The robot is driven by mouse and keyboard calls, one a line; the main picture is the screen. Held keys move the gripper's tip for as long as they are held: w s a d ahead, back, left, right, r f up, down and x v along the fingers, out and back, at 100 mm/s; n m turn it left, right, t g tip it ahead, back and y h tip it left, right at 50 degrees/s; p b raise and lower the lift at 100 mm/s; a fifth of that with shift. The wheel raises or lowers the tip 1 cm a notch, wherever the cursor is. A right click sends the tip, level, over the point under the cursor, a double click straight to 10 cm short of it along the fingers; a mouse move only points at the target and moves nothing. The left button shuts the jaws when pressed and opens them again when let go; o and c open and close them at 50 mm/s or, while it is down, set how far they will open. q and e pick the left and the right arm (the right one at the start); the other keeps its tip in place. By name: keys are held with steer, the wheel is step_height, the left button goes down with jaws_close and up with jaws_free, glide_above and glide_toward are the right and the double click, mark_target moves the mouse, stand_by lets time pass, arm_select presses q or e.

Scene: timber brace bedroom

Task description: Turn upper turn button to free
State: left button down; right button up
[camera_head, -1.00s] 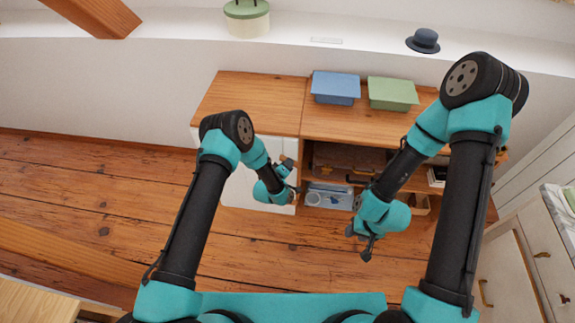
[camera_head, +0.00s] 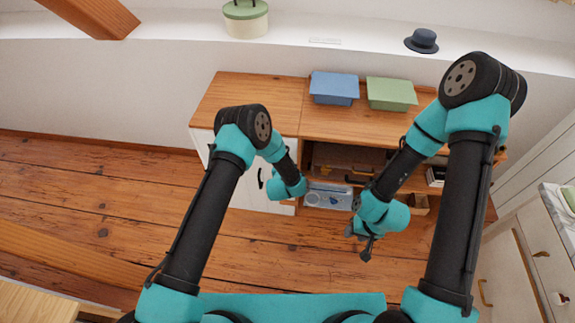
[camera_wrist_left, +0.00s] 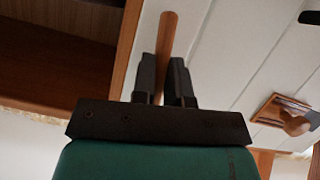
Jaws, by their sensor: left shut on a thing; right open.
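A slim wooden bar (camera_wrist_left: 167,35), which looks like the turn button, lies on the white door (camera_wrist_left: 218,45) near its edge in the left wrist view. It runs roughly along that edge. My left gripper (camera_wrist_left: 163,66) is shut on this bar, one dark finger on each side. In the head view the left fingertips and the bar are hidden behind my wrist, at the right side of the white door (camera_head: 240,185). My right gripper (camera_head: 359,243) is open and empty, in front of the open shelves and apart from them.
A wooden piece on a plate (camera_wrist_left: 287,115) sits farther along the door. The door has a black handle (camera_head: 261,178). Open shelves to its right hold a blue-grey box (camera_head: 328,196). A blue bin (camera_head: 335,87) and green bin (camera_head: 392,93) stand on top. Floor in front is clear.

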arm_select(q)
steer(key=shift+m+y, duration=0.5)
steer(key=shift+m, duration=0.1)
steer(key=c, duration=1.1)
jaws_free()
steer(key=shift+c, duration=0.2)
steer(key=v, duration=1.7)
steer(key=shift+s, duration=0.15)
steer(key=shift+r, duration=0.1)
